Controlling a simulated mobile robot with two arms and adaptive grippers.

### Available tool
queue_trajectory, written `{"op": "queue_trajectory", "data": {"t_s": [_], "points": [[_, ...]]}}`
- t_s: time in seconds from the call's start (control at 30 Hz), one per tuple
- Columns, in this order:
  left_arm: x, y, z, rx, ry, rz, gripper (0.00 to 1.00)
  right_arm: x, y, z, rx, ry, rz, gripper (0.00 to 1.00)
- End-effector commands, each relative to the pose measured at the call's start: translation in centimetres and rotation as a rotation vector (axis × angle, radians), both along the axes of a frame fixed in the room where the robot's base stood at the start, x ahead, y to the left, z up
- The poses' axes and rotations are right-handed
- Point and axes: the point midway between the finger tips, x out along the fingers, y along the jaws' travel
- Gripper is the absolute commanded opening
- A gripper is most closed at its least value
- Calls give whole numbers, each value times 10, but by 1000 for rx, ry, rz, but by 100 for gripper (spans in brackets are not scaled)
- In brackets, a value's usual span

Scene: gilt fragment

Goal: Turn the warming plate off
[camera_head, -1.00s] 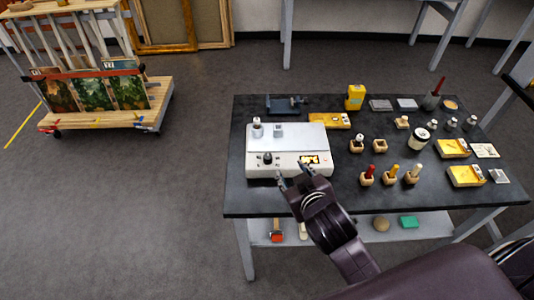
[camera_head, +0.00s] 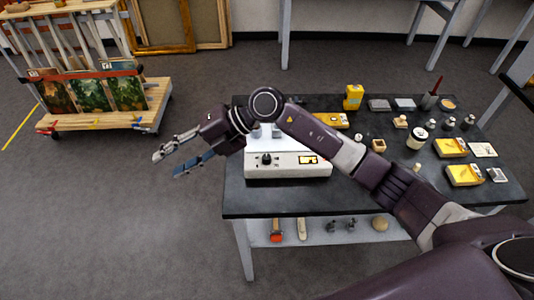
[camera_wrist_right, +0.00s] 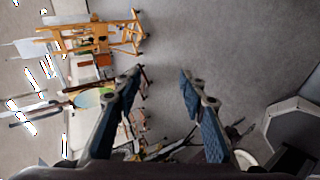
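The warming plate (camera_head: 285,172) is a white box at the left front of the dark table. Its front face has a dark knob (camera_head: 267,159) and a small lit yellow display (camera_head: 308,160). My right arm passes over its top and hides much of it. My right gripper (camera_head: 168,164) is left of the plate, beyond the table's left edge, over the floor. Its fingers are apart and empty. The right wrist view shows the same open fingers (camera_wrist_right: 160,75) with floor between them. My left gripper is in neither view.
The dark table (camera_head: 285,202) also holds yellow boxes (camera_head: 464,175), a white jar (camera_head: 417,140) and small bottles (camera_head: 448,124) to the right. A lower shelf (camera_head: 345,233) carries several small items. A wooden cart (camera_head: 100,120) with paintings stands at the left; floor between is clear.

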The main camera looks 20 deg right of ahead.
Motion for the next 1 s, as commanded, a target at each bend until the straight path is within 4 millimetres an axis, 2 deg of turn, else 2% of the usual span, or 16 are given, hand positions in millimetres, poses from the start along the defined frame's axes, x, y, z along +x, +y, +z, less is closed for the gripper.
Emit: {"op": "queue_trajectory", "data": {"t_s": [0.03,0.1,0.17,0.2,0.3,0.4,0.5,0.57,1.0], "points": [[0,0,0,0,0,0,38,12,-28,-18,-151,6,4,38],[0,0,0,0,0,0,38,25,-73,-41,-363,36,-8,38],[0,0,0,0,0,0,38,35,-115,-53,-528,66,-37,38],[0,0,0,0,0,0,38,40,-142,-56,-625,88,-61,38],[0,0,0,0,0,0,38,50,-198,-56,-814,138,-126,38],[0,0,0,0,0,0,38,53,-234,-51,-928,173,-175,38],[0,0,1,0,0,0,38,53,-248,-50,-975,192,-197,38],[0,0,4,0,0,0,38,53,-250,-54,-982,197,-199,38],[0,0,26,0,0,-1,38,54,-244,-116,-977,195,-195,38]]}}
